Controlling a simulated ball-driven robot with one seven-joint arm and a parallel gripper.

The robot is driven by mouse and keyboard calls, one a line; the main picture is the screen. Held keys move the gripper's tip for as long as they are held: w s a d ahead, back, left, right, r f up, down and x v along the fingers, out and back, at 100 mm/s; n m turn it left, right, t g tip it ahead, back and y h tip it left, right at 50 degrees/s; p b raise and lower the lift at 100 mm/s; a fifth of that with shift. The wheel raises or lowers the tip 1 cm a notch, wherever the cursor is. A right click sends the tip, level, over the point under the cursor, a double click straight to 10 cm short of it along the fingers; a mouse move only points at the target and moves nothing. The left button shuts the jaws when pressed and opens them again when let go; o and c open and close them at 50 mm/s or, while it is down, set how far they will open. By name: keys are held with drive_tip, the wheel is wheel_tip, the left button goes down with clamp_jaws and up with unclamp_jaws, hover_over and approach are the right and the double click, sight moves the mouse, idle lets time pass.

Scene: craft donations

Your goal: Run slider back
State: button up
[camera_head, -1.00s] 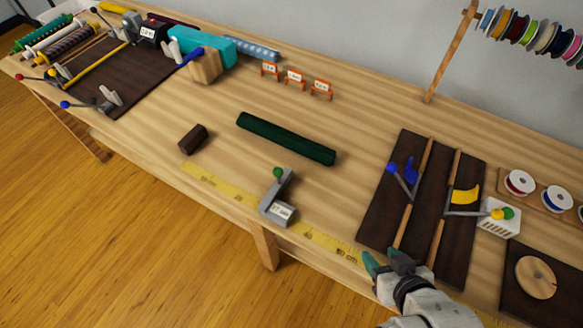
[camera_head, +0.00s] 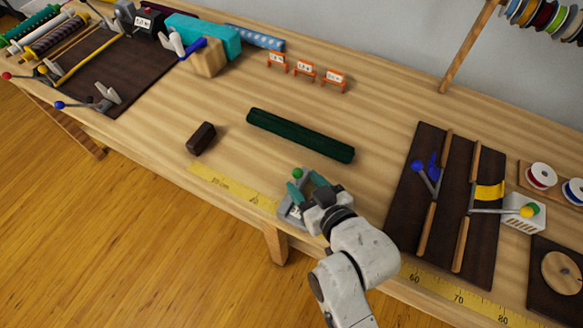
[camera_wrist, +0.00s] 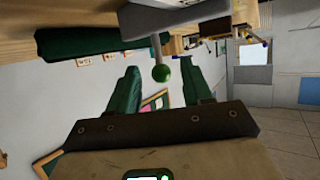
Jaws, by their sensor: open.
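The grey slider (camera_head: 285,211) sits on the yellow measuring strip (camera_head: 235,190) along the table's front edge. Its green ball knob (camera_head: 297,173) stands at its far end. My gripper (camera_head: 307,184) is over the slider and hides much of its body and label. In the wrist view, the knob (camera_wrist: 162,74) hangs on a short post from the grey slider (camera_wrist: 158,22), which shows at the top. The knob appears between the two green fingertips of my gripper (camera_wrist: 160,88), with gaps on both sides. My gripper is open and holds nothing.
A dark green roll (camera_head: 300,136) lies behind the slider, and a dark brown block (camera_head: 201,138) lies to its left. A dark board (camera_head: 445,215) with wooden rails and levers is to the right. The table between the roll and that board is clear.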

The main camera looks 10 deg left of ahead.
sight(294, 172)
drive_tip(key=x, duration=0.6)
clamp_jaws()
idle(0.4)
